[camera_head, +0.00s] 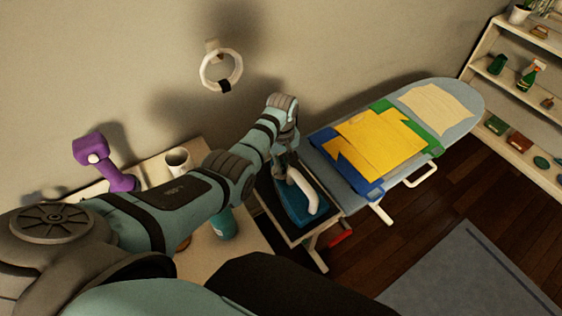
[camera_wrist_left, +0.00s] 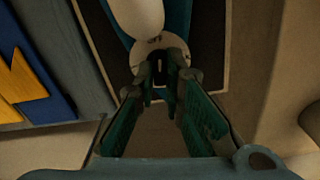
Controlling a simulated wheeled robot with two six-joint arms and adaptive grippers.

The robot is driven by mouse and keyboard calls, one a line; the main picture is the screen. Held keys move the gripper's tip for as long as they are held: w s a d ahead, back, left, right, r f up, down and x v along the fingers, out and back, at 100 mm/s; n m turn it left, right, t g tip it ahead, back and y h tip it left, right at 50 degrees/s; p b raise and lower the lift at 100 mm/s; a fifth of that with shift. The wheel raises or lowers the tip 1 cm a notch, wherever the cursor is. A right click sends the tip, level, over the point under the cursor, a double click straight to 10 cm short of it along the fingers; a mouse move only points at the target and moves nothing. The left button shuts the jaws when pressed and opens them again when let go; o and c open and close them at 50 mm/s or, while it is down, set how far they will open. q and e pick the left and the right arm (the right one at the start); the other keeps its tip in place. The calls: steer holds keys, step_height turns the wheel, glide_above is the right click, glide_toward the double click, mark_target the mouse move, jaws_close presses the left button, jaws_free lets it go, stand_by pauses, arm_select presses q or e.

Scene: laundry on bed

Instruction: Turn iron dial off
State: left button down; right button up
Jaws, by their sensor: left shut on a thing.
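The blue iron (camera_head: 296,212) with a white handle (camera_head: 307,192) rests on the dark tray at the near end of the ironing board (camera_head: 465,98). My left gripper (camera_head: 283,172) reaches down over the iron's back end. In the left wrist view, the handle (camera_wrist_left: 142,14) shows at the top, and a pale round dial (camera_wrist_left: 160,44) lies just beyond my fingertips (camera_wrist_left: 160,72). My left gripper is shut on the dial, though the fingers partly hide it. The dial's setting cannot be read. My right gripper is not in view.
Folded yellow, blue and green clothes (camera_head: 380,145) and a cream cloth (camera_head: 436,107) lie on the board. A side table holds a purple object (camera_head: 107,163), a white mug (camera_head: 178,161) and a teal bottle (camera_head: 222,226). A white ring (camera_head: 221,70) hangs on the wall. Shelves (camera_head: 517,92) stand at right.

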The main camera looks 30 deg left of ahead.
arm_select(q)
steer(key=shift+n, duration=1)
steer(key=c, duration=1.7)
jaws_free()
steer(key=shift+w, duration=0.1)
step_height(320, 180, up, 12)
steer(key=shift+f, duration=0.1)
